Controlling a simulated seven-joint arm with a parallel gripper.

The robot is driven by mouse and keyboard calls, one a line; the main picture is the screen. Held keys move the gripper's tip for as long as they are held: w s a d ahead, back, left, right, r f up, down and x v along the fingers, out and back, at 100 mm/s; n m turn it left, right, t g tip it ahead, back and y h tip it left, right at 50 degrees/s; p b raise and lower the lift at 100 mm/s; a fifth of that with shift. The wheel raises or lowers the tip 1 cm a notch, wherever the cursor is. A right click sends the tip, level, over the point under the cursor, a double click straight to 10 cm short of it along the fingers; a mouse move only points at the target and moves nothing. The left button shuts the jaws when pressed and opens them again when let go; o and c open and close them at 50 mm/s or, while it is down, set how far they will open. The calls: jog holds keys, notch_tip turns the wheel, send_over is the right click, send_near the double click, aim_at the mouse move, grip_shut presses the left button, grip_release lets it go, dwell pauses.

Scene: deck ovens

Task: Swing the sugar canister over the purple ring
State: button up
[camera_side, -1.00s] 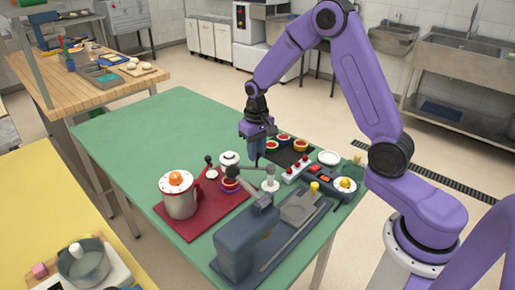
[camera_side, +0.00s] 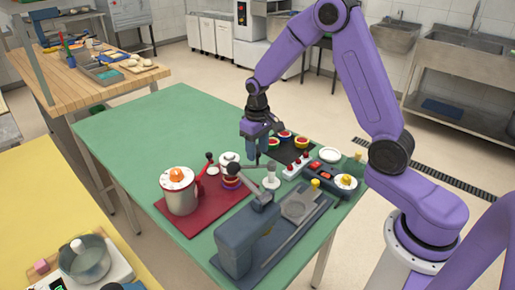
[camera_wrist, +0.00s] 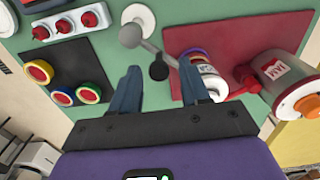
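My gripper (camera_wrist: 157,88) is open and empty, fingers pointing down above the green table; it also shows in the side view (camera_side: 262,150). A grey rod (camera_wrist: 148,50) with a black knob (camera_wrist: 159,71) reaches from a white post (camera_wrist: 140,14); the knob appears between my fingers in the wrist view, apparently below them. The purple ring (camera_side: 231,184) is on the red mat (camera_side: 190,222), partly hidden by the knob; it also shows in the wrist view (camera_wrist: 195,53). A small white canister (camera_wrist: 212,82) stands beside it. A large canister (camera_side: 182,201) has an orange top. I cannot read "sugar" on either.
A red lever (camera_side: 203,172) with a black ball stands between the large canister and the ring. A grey machine (camera_side: 238,243) sits at the table's near edge. A red-button strip (camera_wrist: 70,22) and a dark tray of colored rings (camera_wrist: 48,88) lie nearby. The table's far left is clear.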

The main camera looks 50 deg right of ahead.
dwell(0.3)
notch_tip(320, 180, up, 17)
jog(key=shift+r, duration=0.2)
dwell(0.4)
jog(key=shift+a, duration=0.1)
jog(key=s+a+f+n, duration=0.1)
jog(key=s+a+n, duration=0.25)
jog(key=s, duration=0.35)
jog(key=s+a+f+n, duration=0.25)
jog(key=s+a, duration=0.25)
jog(key=s, duration=0.3)
jog(key=s+d+f+n, duration=0.1)
jog(key=s+n, duration=0.2)
jog(key=s, duration=0.5)
jog(key=s+d+f+n, duration=0.1)
jog(key=s+f+n, duration=0.1)
jog(key=s, duration=0.6)
jog(key=shift+s+d+f+n, duration=0.2)
jog(key=shift+s+f+n, duration=0.1)
jog(key=shift+n, duration=0.4)
